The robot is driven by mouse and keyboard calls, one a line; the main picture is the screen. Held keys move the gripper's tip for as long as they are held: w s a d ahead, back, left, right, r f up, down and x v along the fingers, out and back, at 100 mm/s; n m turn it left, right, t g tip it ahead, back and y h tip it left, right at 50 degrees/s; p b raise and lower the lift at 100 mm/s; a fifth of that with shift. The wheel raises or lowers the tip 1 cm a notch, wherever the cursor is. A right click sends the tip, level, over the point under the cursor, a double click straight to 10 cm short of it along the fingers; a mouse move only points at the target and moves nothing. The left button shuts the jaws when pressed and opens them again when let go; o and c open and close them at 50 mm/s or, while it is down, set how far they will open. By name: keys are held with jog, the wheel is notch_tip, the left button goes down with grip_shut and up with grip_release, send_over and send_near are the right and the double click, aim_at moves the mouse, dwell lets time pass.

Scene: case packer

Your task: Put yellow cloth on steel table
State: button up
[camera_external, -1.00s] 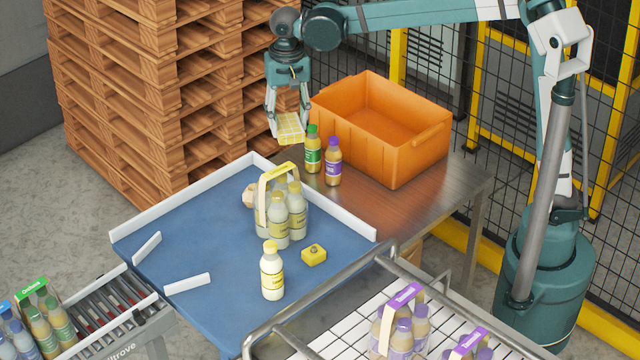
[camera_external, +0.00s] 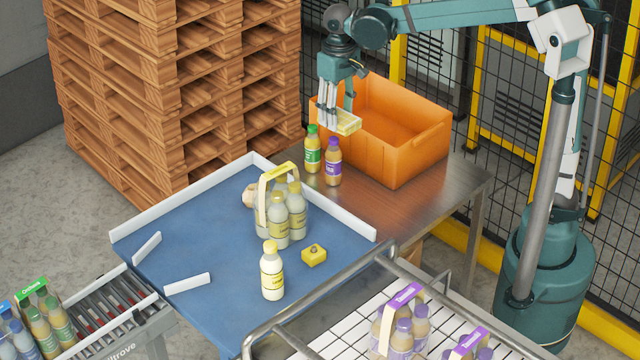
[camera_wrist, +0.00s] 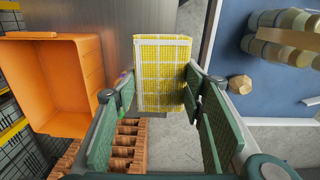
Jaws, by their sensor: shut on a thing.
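My gripper (camera_external: 338,112) is shut on the yellow cloth (camera_external: 347,122), a folded piece with a pale grid pattern. The cloth is held in the air, above the two loose bottles and in front of the orange crate's left side. In the wrist view the cloth (camera_wrist: 162,75) sits between the green finger pads. The steel table (camera_external: 395,208) carries the orange crate (camera_external: 425,155) at its back, and its bare surface shows to the right and front of the crate.
A green-capped bottle (camera_external: 312,150) and a purple-capped bottle (camera_external: 333,162) stand on the steel table beside the crate. Pallets (camera_external: 160,90) are stacked behind.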

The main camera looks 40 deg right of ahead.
notch_tip(320, 180, down, 26)
jog(key=shift+f, duration=0.15)
dwell(0.7)
jog(key=shift+f, duration=2.9)
jog(key=shift+f, duration=2.1)
jog(key=shift+f, duration=0.2)
jog(key=o, duration=0.9)
jog(key=shift+r, duration=0.25)
